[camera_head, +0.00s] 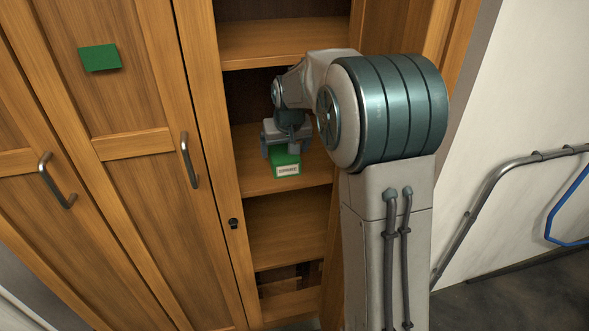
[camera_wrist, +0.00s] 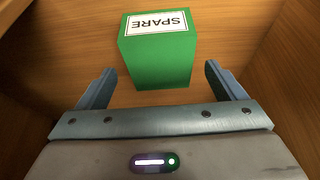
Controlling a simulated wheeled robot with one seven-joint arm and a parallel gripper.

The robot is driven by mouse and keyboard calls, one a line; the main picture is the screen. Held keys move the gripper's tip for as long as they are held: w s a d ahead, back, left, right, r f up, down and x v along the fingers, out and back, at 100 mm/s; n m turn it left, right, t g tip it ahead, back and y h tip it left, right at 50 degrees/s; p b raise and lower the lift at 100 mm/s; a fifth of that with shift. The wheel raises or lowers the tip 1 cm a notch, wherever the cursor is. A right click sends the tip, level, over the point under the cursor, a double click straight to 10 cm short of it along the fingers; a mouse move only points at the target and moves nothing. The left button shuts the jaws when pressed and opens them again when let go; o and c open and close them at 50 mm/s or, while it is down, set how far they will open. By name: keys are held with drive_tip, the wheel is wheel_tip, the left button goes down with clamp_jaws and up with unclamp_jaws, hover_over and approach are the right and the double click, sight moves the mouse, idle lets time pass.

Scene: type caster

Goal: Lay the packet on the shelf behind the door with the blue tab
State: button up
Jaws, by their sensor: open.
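The packet is a green box with a white label reading SPARE. It stands on a middle shelf (camera_head: 258,181) of the open cabinet, in the head view (camera_head: 287,165) and in the wrist view (camera_wrist: 157,60). My gripper (camera_head: 279,150) is inside the cabinet at that shelf. In the wrist view its two fingers (camera_wrist: 160,77) are apart, one to each side of the packet's near end, with visible gaps and no contact. No blue tab shows on any visible door face.
A closed door left of the opening carries a green tab (camera_head: 100,57) and a metal handle (camera_head: 189,160). Another handle (camera_head: 57,180) is further left. Wood panels stand close on both sides of the opening. A blue hose (camera_head: 568,212) and pipe (camera_head: 490,185) are at right.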

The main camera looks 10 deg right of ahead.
drive_tip(key=s+f+g+b, duration=0.1)
drive_tip(key=s+g, duration=0.1)
drive_tip(key=s, duration=3)
drive_tip(key=shift+s+a+f+g, duration=0.15)
drive_tip(key=shift+s+f+g, duration=0.15)
drive_tip(key=shift+s+f, duration=0.05)
